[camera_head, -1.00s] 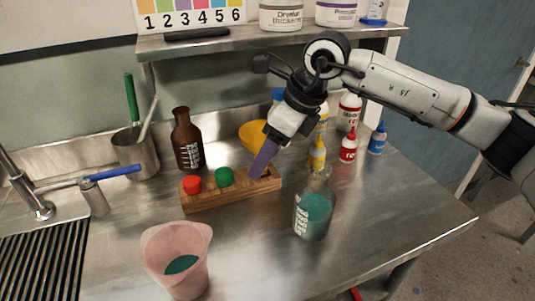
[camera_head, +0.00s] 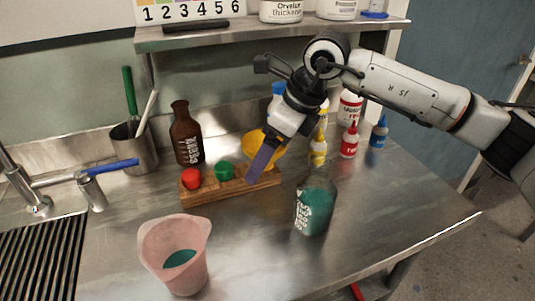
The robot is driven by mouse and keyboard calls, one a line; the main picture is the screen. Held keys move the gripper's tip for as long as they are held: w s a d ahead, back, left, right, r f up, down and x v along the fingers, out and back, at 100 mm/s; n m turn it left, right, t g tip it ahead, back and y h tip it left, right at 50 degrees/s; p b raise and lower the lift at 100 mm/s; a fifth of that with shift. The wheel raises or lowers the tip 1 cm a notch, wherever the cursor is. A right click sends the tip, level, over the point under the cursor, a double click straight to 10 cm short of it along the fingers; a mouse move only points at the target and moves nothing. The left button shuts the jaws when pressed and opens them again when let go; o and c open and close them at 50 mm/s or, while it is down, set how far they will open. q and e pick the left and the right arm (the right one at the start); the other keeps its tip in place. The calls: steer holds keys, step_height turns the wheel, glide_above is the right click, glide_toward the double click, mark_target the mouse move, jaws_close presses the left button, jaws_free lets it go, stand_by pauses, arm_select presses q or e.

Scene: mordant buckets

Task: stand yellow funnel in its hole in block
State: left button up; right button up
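The yellow funnel (camera_head: 251,145) is at the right gripper, above and just behind the right end of the wooden block (camera_head: 225,190). Its lower part is hidden behind the gripper and block. My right gripper (camera_head: 258,170) points down and left; its purple finger lies in front of the funnel, and the far finger is hidden. It looks shut on the funnel, which moves with it. A red piece (camera_head: 191,178) and a green piece (camera_head: 225,170) sit in the left and middle of the block. The block's right end is partly covered by the finger. My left gripper is not in view.
A glass bottle of green liquid (camera_head: 316,207) stands right of the block. A pink pitcher (camera_head: 165,238) stands in front. A brown bottle (camera_head: 187,138) is behind left. A yellow bottle (camera_head: 318,153) and a red bottle (camera_head: 349,142) are behind right. The front middle counter is clear.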

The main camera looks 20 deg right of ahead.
steer(key=shift+v, duration=0.85)
steer(key=v, duration=0.7)
steer(key=shift+r, duration=0.3)
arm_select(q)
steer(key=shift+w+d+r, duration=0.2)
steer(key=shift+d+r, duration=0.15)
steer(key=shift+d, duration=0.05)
arm_select(e)
steer(key=shift+s+d+r, duration=0.2)
steer(key=shift+r, duration=0.3)
